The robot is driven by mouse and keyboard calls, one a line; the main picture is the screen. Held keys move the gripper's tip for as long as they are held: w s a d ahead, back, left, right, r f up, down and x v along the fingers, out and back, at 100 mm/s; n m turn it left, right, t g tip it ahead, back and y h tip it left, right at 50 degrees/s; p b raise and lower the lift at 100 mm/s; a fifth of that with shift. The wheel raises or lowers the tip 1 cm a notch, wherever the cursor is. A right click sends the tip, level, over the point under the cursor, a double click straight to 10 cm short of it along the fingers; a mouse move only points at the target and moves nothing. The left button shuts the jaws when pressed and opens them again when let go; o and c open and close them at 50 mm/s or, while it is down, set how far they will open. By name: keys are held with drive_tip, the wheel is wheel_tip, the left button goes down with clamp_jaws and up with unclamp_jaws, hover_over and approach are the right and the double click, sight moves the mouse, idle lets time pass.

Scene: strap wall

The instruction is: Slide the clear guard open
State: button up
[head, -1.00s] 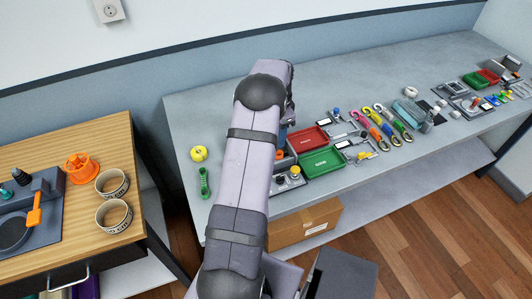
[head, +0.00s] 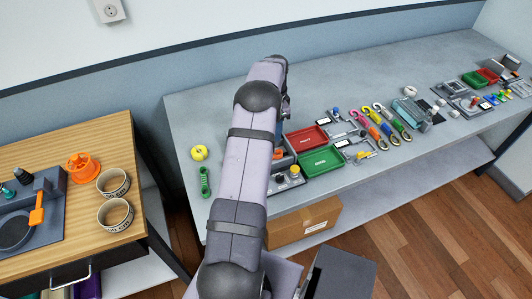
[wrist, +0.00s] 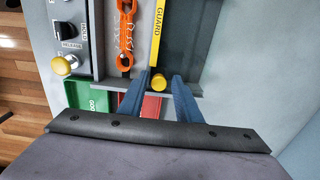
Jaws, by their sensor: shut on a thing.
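The guard shows in the wrist view as a yellow bar (wrist: 158,35) lettered GUARD, with a round yellow knob (wrist: 158,82) at its near end. A dark, see-through-looking panel (wrist: 192,40) lies to the right of the bar. My gripper (wrist: 160,77) has its two blue fingers on either side of the knob and is shut on it. In the head view my arm hides the guard and my gripper's fingers.
Left of the guard in the wrist view are an orange strap piece (wrist: 126,35) and a panel with a yellow knob (wrist: 62,65). A green tray (head: 320,161) and a red tray (head: 307,138) sit right of my arm. Several coloured hooks (head: 375,122) lie farther right.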

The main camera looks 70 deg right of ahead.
drive_tip(key=shift+s+a+f, duration=0.15)
drive_tip(key=shift+a+f, duration=0.15)
drive_tip(key=shift+f, duration=0.35)
drive_tip(key=o, duration=0.6)
drive_tip(key=shift+c, duration=0.2)
drive_tip(key=shift+r, duration=0.1)
drive_tip(key=shift+d+r+p, duration=0.3)
drive_tip(key=shift+r+p, duration=0.55)
drive_tip(key=shift+r, duration=0.1)
drive_tip(key=shift+w+r+p, duration=0.2)
drive_tip(key=shift+r+p, duration=1.15)
drive_tip(key=shift+r, duration=0.8)
drive_tip(key=shift+c, duration=0.6)
